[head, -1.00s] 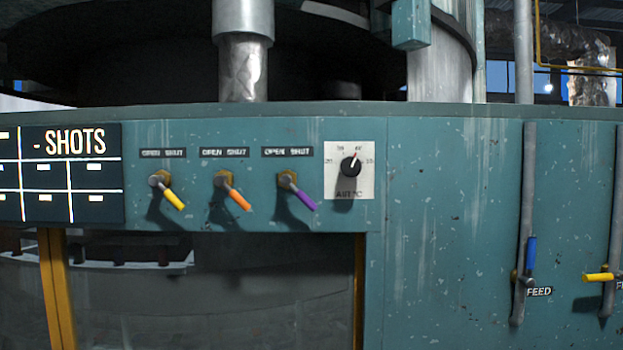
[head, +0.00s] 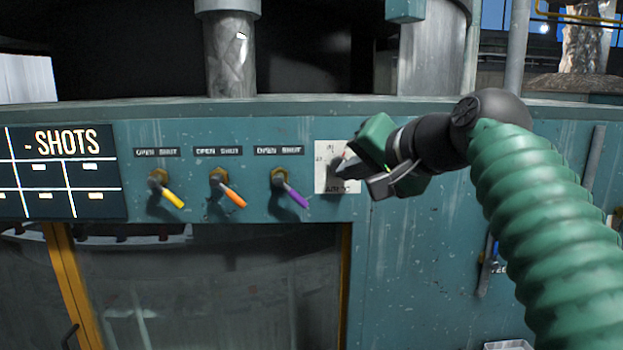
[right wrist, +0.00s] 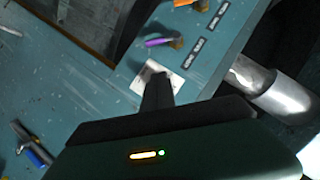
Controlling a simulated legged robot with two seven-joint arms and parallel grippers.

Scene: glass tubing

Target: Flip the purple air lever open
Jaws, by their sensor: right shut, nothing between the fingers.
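The purple lever (head: 291,191) is mounted on the teal panel below an OPEN SHUT label (head: 279,151). Its handle slants down and to the right, toward the SHUT side. It also shows in the right wrist view (right wrist: 159,42), near the top middle. My right gripper (head: 345,172) is shut and empty. It is in front of the dial plate, to the right of the purple lever and apart from it. In the right wrist view my dark gripper fingers (right wrist: 157,88) point toward the dial plate. My left gripper is not in view.
Orange (head: 231,194) and yellow (head: 168,193) levers sit in a row to the left of the purple one, slanted the same way. The white dial plate (head: 326,152) is partly hidden by my gripper. A lit SHOTS board (head: 70,170) is at the far left.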

